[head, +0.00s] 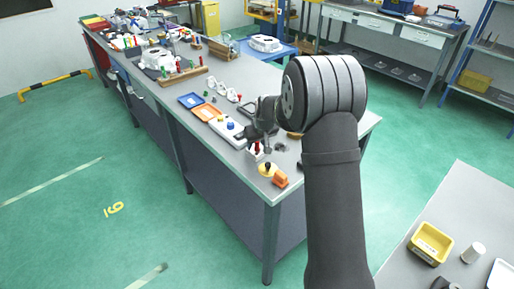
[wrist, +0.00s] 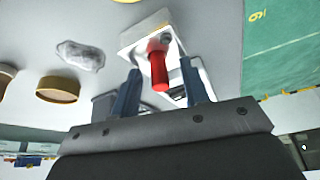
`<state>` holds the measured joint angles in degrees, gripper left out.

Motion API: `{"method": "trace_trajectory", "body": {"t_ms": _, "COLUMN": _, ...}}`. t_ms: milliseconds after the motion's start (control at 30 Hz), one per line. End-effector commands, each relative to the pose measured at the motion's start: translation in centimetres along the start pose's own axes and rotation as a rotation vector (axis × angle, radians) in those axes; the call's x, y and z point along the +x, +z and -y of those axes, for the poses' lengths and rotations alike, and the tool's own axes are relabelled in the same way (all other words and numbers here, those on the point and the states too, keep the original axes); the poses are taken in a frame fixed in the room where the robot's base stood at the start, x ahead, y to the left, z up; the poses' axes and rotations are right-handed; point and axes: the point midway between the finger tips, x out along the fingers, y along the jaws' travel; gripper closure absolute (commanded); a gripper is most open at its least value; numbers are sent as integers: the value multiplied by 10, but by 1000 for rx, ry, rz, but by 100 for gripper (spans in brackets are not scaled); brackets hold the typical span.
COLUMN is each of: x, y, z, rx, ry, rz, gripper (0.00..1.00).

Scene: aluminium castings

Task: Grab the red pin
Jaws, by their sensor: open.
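The red pin (wrist: 158,66) stands out of a small white block (wrist: 139,33) in the wrist view. My gripper (wrist: 160,68) is open, with one dark finger on each side of the pin and visible gaps between. The pin is not gripped. In the head view, my gripper (head: 256,135) is low over the near end of the long workbench. The red pin (head: 257,147) and the white block (head: 254,157) show just below it, small and partly hidden by the gripper.
A white panel with coloured buttons (head: 222,129), an orange tray (head: 208,112) and a blue tray (head: 190,100) sit to the left.

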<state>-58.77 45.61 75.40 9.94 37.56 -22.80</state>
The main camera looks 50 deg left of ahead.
Motion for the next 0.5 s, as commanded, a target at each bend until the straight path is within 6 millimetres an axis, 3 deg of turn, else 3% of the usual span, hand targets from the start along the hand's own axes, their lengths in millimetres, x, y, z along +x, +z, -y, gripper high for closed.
{"method": "trace_trajectory", "body": {"t_ms": 133, "x": 0, "y": 0, "z": 0, "rx": 0, "ry": 0, "rz": 0, "gripper": 59}}
{"method": "trace_trajectory", "body": {"t_ms": 333, "x": -1, "y": 0, "z": 0, "rx": 0, "ry": 0, "rz": 0, "gripper": 98}}
{"method": "trace_trajectory", "body": {"t_ms": 500, "x": -1, "y": 0, "z": 0, "rx": -1, "ry": 0, "rz": 0, "gripper": 100}}
